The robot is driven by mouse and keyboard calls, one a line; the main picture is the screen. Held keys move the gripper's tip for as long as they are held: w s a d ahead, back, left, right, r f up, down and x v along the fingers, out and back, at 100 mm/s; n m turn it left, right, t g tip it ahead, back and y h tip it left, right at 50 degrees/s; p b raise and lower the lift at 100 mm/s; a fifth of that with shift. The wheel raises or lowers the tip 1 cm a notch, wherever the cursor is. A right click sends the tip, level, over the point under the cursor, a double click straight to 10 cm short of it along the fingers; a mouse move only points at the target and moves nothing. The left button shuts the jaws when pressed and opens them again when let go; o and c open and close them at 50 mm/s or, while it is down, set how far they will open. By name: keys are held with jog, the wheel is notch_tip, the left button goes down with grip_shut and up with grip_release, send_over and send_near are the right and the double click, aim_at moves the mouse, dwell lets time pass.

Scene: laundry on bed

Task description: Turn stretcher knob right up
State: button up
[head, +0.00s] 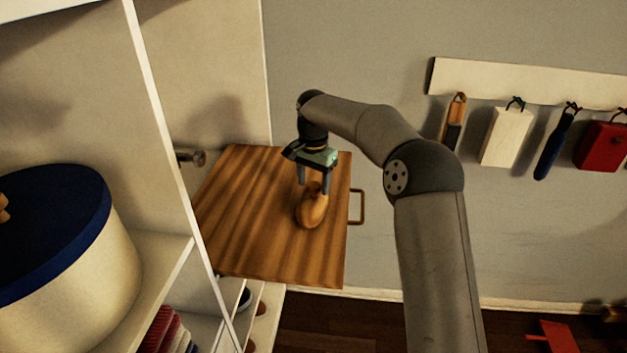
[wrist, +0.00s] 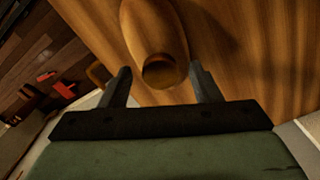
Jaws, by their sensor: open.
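A brown wooden stretcher (head: 311,209), rounded and elongated, lies on a striped wooden board. In the wrist view the stretcher (wrist: 153,28) shows its round, darker end (wrist: 159,71) facing my gripper. I cannot make out a separate knob on it. My gripper (head: 314,188) points down over the far end of the stretcher. In the wrist view my gripper (wrist: 161,71) is open, with one finger on each side of that end and visible gaps between. I cannot tell its exact height above the board.
The wooden board (head: 250,185) has a handle (head: 359,207) on its right edge. A white shelf unit (head: 165,130) with a blue-lidded round box (head: 70,225) stands left. A metal peg (head: 190,157) is beside the board. A wall rail (head: 520,82) with hanging items is right.

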jog(key=c, duration=1)
jog(key=shift+m+p, duration=0.3)
jog(key=shift+m, duration=2.5)
jog(key=o, duration=1)
